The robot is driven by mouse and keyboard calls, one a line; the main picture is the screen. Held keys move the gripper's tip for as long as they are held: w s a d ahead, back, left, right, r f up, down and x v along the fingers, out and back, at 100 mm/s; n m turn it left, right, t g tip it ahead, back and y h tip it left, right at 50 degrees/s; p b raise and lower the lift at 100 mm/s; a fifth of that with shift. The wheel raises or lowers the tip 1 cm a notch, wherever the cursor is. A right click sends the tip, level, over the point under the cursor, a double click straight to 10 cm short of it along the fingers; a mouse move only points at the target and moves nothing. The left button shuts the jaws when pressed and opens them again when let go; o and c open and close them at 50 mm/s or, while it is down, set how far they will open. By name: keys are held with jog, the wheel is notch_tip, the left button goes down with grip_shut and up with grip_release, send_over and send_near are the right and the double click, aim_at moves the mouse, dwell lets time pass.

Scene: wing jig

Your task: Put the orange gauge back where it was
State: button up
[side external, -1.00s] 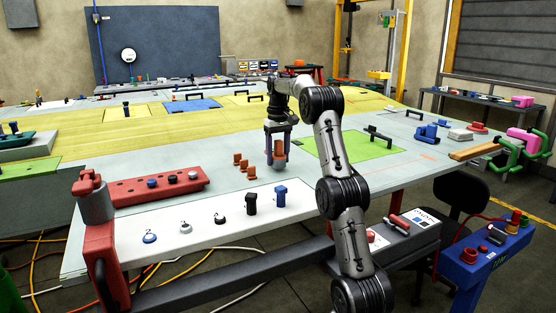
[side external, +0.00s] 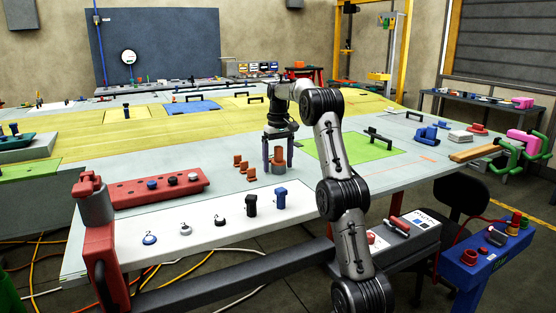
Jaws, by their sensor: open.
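An orange gauge (side external: 278,155) stands upright on the grey table, above a small grey piece (side external: 278,169). My gripper (side external: 278,160) points down over it, with one dark finger on each side of the gauge. The fingers are open; whether either touches the gauge is too small to tell. Several small orange pieces (side external: 243,166) stand in a short row just left of my gripper.
A white strip (side external: 200,234) in front carries several knobs, with a black one (side external: 251,204) and a blue one (side external: 280,197) nearest my gripper. A red block (side external: 160,189) lies left. A green panel (side external: 352,148) lies right with a black handle.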

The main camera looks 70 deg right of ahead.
notch_tip(320, 180, up, 11)
jog(key=shift+r, duration=0.65)
jog(key=shift+a+r, duration=0.1)
jog(key=shift+a, duration=0.1)
jog(key=w+a+r+n+t+h, duration=0.1)
jog(key=a+r+n, duration=0.1)
jog(key=a, duration=1)
jog(key=w+a+r+n+t, duration=0.1)
jog(key=w+a+n, duration=0.1)
jog(key=a, duration=0.9)
jog(key=s+a+f+n+t+y, duration=0.1)
jog(key=s+a+f+n+t, duration=0.2)
jog(key=s+a+f, duration=1.2)
jog(key=s+a+n, duration=0.1)
jog(key=a+n, duration=0.1)
jog(key=a, duration=0.1)
jog(key=shift+a+t, duration=0.3)
